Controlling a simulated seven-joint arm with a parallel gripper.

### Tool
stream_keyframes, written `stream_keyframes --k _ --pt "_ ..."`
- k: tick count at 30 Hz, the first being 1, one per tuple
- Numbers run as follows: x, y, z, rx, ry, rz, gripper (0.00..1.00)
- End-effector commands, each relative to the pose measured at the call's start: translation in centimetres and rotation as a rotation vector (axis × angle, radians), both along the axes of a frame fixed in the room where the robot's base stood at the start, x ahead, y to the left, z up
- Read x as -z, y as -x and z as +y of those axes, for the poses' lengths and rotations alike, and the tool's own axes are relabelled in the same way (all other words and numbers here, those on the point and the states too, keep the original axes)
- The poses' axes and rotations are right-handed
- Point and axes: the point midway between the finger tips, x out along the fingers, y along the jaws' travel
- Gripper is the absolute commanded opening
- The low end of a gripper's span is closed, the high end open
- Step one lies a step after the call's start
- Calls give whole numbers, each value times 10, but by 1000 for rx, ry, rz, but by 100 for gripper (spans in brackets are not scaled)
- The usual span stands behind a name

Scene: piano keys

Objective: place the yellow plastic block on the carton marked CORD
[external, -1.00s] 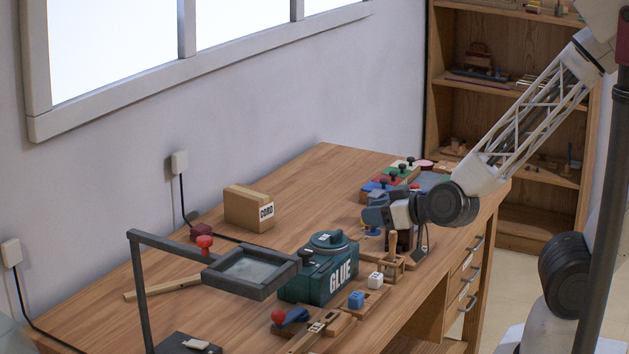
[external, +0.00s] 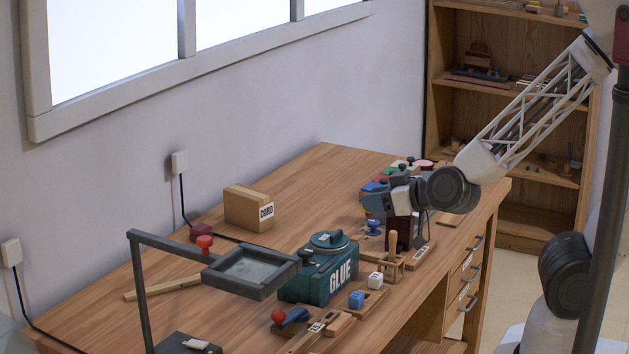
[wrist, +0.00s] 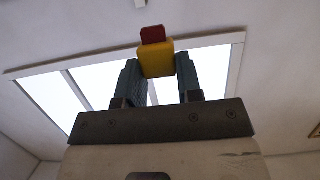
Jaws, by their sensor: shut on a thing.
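The yellow block (wrist: 157,63) is pinched between the two dark fingers of my gripper (wrist: 158,75) in the wrist view. A small red piece (wrist: 152,35) shows at its far end; I cannot tell if it is part of the block. In the external view my gripper (external: 374,203) is above the right part of the workbench, and the block is barely visible there. The carton marked CORD (external: 247,207) stands upright near the wall, left of my gripper and apart from it. Its top looks bare.
A teal GLUE container (external: 320,272) and a magnifier frame (external: 250,272) stand in front of the carton. A blue knob (external: 373,227) is below my gripper. Coloured blocks with knobs (external: 402,170) are behind it. Bare wood (external: 315,200) lies between carton and gripper.

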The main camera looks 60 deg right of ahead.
Motion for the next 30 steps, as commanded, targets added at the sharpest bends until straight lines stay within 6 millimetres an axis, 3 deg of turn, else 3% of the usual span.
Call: stream_keyframes --k 7,17,23,30 --pt "-23 -1 0 2 -2 0 11" --pt "-26 -28 -8 37 0 3 11" --pt "-30 -59 -19 76 1 3 11" --pt "-36 -110 -42 141 0 3 11"
